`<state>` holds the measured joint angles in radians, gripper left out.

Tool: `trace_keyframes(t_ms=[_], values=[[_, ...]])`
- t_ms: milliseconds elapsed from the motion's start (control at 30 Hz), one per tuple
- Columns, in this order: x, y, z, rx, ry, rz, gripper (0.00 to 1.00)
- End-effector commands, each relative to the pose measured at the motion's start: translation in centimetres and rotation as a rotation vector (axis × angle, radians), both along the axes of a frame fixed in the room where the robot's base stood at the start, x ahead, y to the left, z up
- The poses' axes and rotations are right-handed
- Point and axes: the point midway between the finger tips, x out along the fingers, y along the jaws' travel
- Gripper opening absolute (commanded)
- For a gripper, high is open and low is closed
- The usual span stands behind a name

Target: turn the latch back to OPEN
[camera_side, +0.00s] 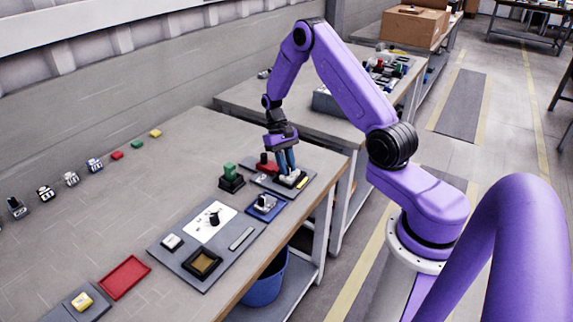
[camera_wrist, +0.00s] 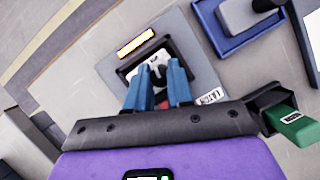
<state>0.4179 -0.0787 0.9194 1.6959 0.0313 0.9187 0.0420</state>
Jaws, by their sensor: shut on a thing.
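The latch is a pale knob (camera_wrist: 148,73) in a black square frame on a grey plate (camera_wrist: 189,63), with a label reading LATCH (camera_wrist: 209,97) on the plate. In the side view the latch (camera_side: 292,178) shows as a pale shape low on its dark base. My gripper (camera_wrist: 158,72) has blue fingers on both sides of the knob and is shut on it. In the side view my gripper (camera_side: 288,168) points down onto the latch. The fingers hide part of the knob, so its exact angle is hard to tell.
A yellow-orange marked strip (camera_wrist: 136,42) lies beside the latch frame. A red block (camera_side: 267,163) stands close to my fingers. A green block (camera_side: 230,171) on a black base and a blue tray (camera_side: 277,213) are nearby.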

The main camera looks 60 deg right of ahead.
Motion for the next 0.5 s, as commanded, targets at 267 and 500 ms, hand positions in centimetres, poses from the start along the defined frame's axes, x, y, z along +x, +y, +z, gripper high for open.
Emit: trace_keyframes(t_ms=[267,500], values=[[0.02,0.01,0.01,0.0,0.0,0.016,0.0],[0.02,0.02,0.01,0.001,0.0,0.028,0.0]])
